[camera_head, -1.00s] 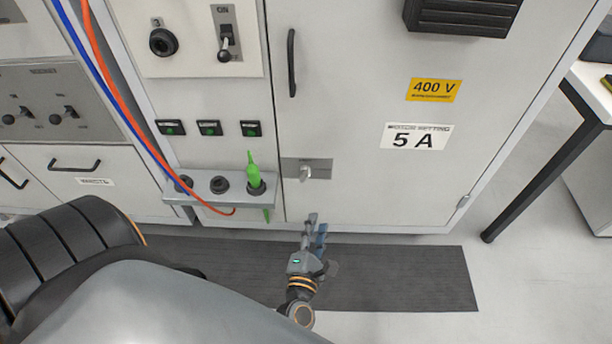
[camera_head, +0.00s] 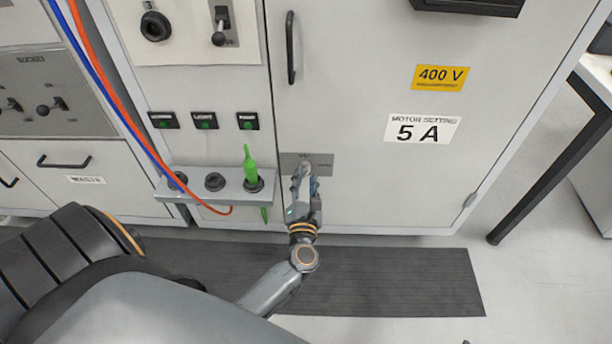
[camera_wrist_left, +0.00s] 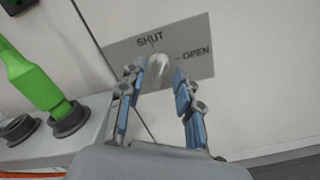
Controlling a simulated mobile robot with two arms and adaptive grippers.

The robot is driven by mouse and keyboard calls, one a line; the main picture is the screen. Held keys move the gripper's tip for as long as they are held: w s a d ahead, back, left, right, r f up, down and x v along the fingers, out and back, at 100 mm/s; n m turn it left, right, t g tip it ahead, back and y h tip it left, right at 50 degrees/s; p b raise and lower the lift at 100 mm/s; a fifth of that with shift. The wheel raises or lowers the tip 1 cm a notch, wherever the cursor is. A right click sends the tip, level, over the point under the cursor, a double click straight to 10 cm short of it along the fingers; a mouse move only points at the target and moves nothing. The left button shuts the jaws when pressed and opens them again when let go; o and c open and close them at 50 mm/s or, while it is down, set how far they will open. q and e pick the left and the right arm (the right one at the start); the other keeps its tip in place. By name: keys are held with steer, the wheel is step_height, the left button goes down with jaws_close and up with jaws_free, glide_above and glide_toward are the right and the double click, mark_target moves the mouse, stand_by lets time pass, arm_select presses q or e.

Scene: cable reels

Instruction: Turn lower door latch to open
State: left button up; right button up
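The lower door latch is a small light metal knob (camera_wrist_left: 157,72) on a grey plate (camera_head: 322,163) at the lower left of the cabinet door (camera_head: 400,190). In the left wrist view the plate carries the words SHUT above the knob and OPEN to its right. The knob appears to point toward SHUT. My left gripper (camera_head: 306,180) is in front of the plate. In the left wrist view its two blue-grey fingers (camera_wrist_left: 157,100) are apart, one on either side of the knob. I cannot tell whether they touch it. My right gripper does not show.
Left of the latch, a green plug (camera_head: 250,168) stands in a socket on a projecting ledge (camera_head: 190,188), with orange and blue cables beside it. A black door handle (camera_head: 290,48) is above. A table leg (camera_head: 545,175) stands at the right. A dark mat (camera_head: 400,280) lies on the floor.

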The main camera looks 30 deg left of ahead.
arm_select(q)
steer(key=shift+x, duration=1)
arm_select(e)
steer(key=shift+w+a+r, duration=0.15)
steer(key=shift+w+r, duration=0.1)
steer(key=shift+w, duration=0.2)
arm_select(q)
jaws_close()
steer(key=shift+r, duration=0.1)
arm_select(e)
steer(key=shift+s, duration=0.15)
